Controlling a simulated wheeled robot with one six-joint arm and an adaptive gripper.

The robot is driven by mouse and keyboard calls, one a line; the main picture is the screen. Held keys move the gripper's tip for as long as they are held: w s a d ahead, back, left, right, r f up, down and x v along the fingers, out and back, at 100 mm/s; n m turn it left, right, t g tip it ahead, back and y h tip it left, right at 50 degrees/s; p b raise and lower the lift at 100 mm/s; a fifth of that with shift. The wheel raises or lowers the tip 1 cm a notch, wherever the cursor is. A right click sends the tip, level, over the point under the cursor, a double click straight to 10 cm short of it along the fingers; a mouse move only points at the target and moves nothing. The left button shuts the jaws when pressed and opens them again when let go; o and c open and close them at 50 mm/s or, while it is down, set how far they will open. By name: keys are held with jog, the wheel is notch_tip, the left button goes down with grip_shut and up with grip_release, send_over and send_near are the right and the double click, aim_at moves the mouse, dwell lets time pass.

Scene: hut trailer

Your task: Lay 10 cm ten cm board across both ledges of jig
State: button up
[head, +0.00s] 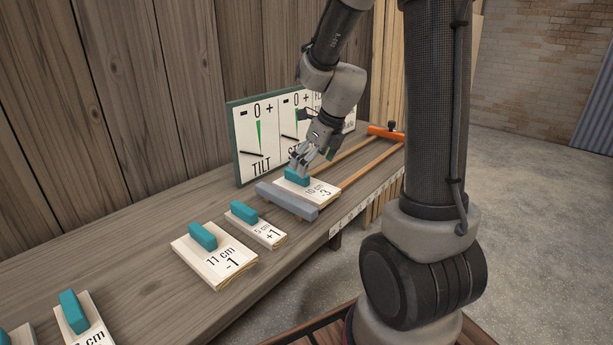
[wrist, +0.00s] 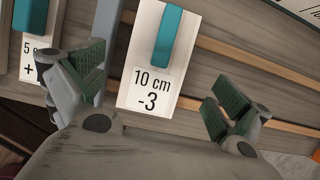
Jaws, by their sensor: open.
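The 10 cm board (head: 318,190) is a pale plank with a teal handle (head: 297,177), marked "10 cm -3". It also shows in the wrist view (wrist: 150,103), where it appears to lie across both wooden ledges of the jig (head: 364,172), beside a grey bar (head: 287,201). Whether it sits fully flat is hard to tell. The jig's ledges run back to an orange end piece (head: 386,133). My gripper (head: 307,160) is just above the handle. In the wrist view, its green-padded fingers (wrist: 160,92) are spread apart, with nothing gripped between them.
A dial panel (head: 262,148) stands behind the jig, near my arm. Bare bench (head: 130,235) lies along the wall.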

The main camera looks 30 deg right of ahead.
jog(key=s+a+r+n, duration=0.1)
jog(key=s+r+n, duration=0.95)
jog(key=n, duration=0.25)
jog(key=s+r+n+h, duration=0.1)
jog(key=s+n, duration=1.2)
jog(key=n, duration=0.5)
jog(key=shift+s+r+n+h, duration=0.2)
jog(key=shift+r+n+h, duration=0.1)
jog(key=shift+h, duration=0.1)
